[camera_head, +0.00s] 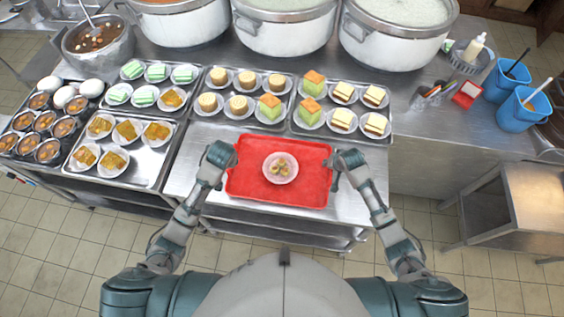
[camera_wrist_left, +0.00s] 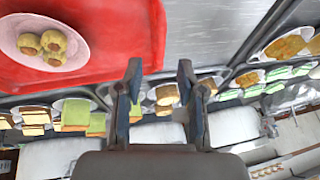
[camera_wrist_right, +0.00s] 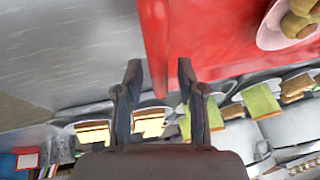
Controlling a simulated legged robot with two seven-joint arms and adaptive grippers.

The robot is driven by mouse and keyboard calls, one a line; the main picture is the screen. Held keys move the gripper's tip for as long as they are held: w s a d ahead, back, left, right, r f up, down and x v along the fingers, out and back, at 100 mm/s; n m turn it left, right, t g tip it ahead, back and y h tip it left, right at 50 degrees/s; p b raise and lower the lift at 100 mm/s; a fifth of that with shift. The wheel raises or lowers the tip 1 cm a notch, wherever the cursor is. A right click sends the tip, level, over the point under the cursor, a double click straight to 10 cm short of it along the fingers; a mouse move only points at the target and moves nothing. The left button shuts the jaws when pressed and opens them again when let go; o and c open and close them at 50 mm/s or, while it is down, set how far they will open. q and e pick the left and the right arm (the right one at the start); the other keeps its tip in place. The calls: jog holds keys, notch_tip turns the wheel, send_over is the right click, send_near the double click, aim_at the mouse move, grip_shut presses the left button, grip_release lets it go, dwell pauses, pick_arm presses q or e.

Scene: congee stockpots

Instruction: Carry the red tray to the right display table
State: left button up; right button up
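The red tray (camera_head: 245,180) lies on the steel counter and bears a plate of small round buns (camera_head: 281,168) at its middle. My left gripper (camera_head: 224,158) is at the tray's left edge; in the left wrist view (camera_wrist_left: 160,75) its fingers are apart, with the tray's rim (camera_wrist_left: 150,45) between them or just above them. My right gripper (camera_head: 345,163) is at the right edge; in the right wrist view (camera_wrist_right: 160,75) its fingers are apart, with the tray's corner (camera_wrist_right: 158,60) showing between them. I cannot tell whether either touches the tray. A lower steel table (camera_head: 540,200) stands at the right.
Steel trays of plated cakes and buns (camera_head: 245,95) stand just behind the red tray. Large stockpots (camera_head: 285,30) line the back. Blue tubs (camera_head: 522,108) and a small red box (camera_head: 467,94) are at the right. Open tiled floor (camera_head: 430,225) separates the counter and right table.

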jog(key=shift+s+r, duration=0.1)
jog(key=shift+r, duration=0.3)
pick_arm(q)
jog(key=shift+v, duration=0.8)
pick_arm(e)
jog(key=v, duration=1.1)
jog(key=shift+d, duration=0.3)
pick_arm(q)
jog(key=shift+a, duration=0.4)
pick_arm(e)
jog(key=shift+a, duration=0.35)
pick_arm(q)
jog(key=shift+s+f, duration=0.1)
pick_arm(e)
jog(key=shift+s, duration=0.1)
